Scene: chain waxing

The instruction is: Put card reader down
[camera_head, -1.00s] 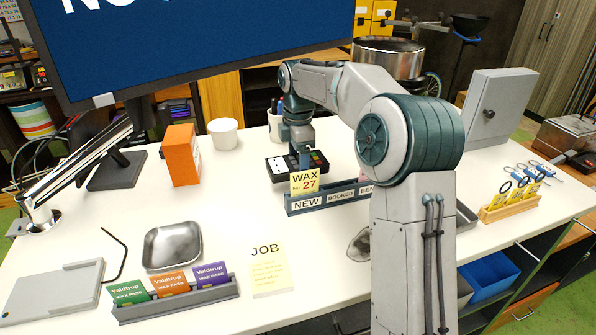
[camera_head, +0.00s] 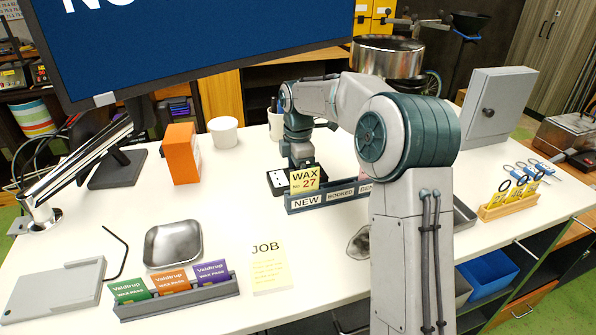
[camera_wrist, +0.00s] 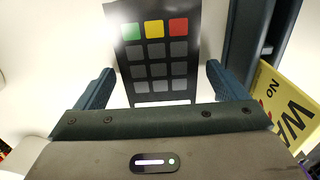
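The card reader (camera_head: 280,183) is a dark flat slab with a pale end, low at the white table behind the card rack. In the wrist view its keypad (camera_wrist: 158,52) shows green, yellow and red keys above rows of grey keys. My gripper (camera_wrist: 158,72) is open, with one blue finger on each side of the reader and a gap to both. In the head view my gripper (camera_head: 302,163) is over the reader and hides most of it. The fingertips are hidden there.
The rack (camera_head: 335,194) with a yellow wax card (camera_head: 304,180) stands just in front of the reader. An orange box (camera_head: 181,153), a white cup (camera_head: 223,132) and a metal tray (camera_head: 172,244) are to the left. Bare table lies between them.

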